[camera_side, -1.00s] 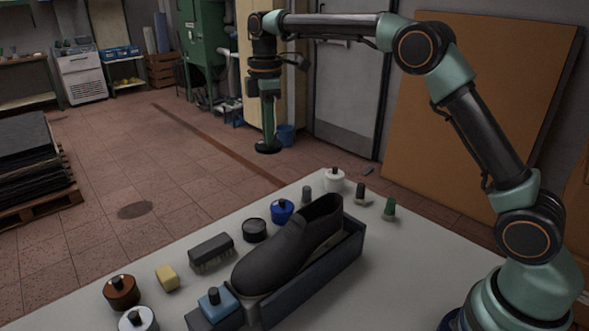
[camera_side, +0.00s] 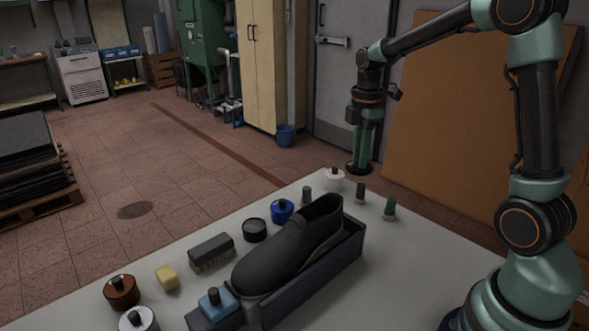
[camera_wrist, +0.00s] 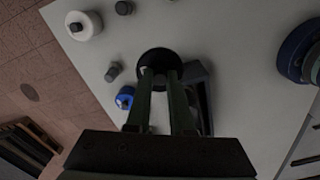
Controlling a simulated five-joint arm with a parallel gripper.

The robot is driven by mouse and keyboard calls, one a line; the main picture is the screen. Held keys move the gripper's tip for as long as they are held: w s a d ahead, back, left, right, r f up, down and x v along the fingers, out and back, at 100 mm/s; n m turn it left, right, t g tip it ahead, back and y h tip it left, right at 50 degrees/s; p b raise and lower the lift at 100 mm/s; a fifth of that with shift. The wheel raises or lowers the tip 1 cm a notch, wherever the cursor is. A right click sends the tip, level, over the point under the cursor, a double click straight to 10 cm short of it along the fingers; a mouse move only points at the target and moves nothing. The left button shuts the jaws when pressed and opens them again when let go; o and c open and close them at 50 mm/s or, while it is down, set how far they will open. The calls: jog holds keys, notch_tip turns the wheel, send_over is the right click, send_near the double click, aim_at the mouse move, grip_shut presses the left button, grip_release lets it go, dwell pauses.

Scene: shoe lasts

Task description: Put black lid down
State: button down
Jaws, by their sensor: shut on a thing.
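My gripper (camera_side: 363,158) is shut on the black lid (camera_side: 357,169), a flat dark disc held level. In the side view it hangs above the far end of the table, appearing just behind the white pot and small bottles. In the wrist view my gripper (camera_wrist: 161,76) points down with the lid (camera_wrist: 158,57) at its fingertips. A round black tin (camera_side: 255,230) stands on the table between the blue pot and the brush; I cannot tell whether it is open on top.
A black shoe (camera_side: 290,245) rests on a dark stand (camera_side: 335,266). Around it are a blue pot (camera_side: 282,210), a white pot (camera_side: 333,180), a brush (camera_side: 211,252), a yellow block (camera_side: 167,277) and small bottles (camera_side: 389,209). The table (camera_side: 420,255) is bare on the right.

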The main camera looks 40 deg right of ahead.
aim_at(358, 171)
notch_tip(358, 171, down, 17)
jog(key=shift+r, duration=0.2)
dwell(0.4)
jog(key=c, duration=0.8)
grip_release()
jog(key=shift+f, duration=0.15)
notch_tip(358, 171, up, 12)
jog(key=shift+r, duration=0.2)
jog(key=shift+s+a+r+m+t, duration=0.95)
jog(key=shift+s+a+r+m, duration=0.95)
jog(key=shift+a+m, duration=0.3)
jog(key=shift+s+a+r+m+t, duration=0.9)
jog(key=shift+s+a+r+m, duration=0.95)
jog(key=shift+a+m, duration=0.4)
jog(key=shift+s+a+r+m+t, duration=0.95)
jog(key=shift+s+a+r+m, duration=0.8)
jog(key=shift+a+r+m, duration=0.45)
